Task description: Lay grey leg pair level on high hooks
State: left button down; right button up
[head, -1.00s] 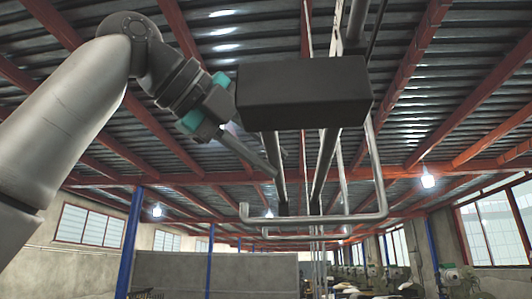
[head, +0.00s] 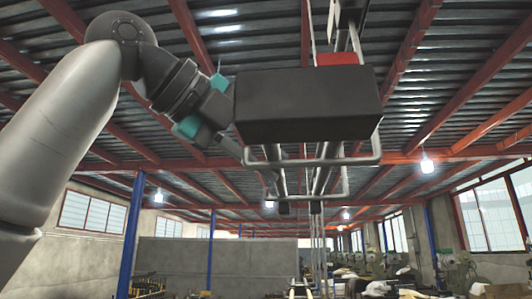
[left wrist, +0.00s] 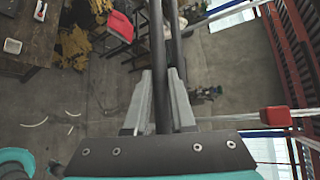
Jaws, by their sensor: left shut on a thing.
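The grey leg pair (head: 321,180) shows as two dark parallel tubes with black ends, running away from me below the roof. A grey U-shaped hook (head: 320,162) crosses the tubes; a second hook bar (head: 335,198) is farther back. Contact between tubes and hooks cannot be told. My right gripper is out of view.
A dark box-shaped body (head: 308,105) hides the near part of the tubes. A red block (head: 340,58) shows above it; a red block (left wrist: 273,118) on a bar shows in the left wrist view. A workbench (left wrist: 35,40) stands below, with open floor beside it.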

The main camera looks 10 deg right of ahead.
pick_arm(q)
jog(key=c, duration=0.7)
grip_release()
jog(key=shift+f, duration=0.1)
jog(key=shift+a, duration=0.1)
jog(key=v, duration=1.5)
jog(key=shift+s, duration=0.1)
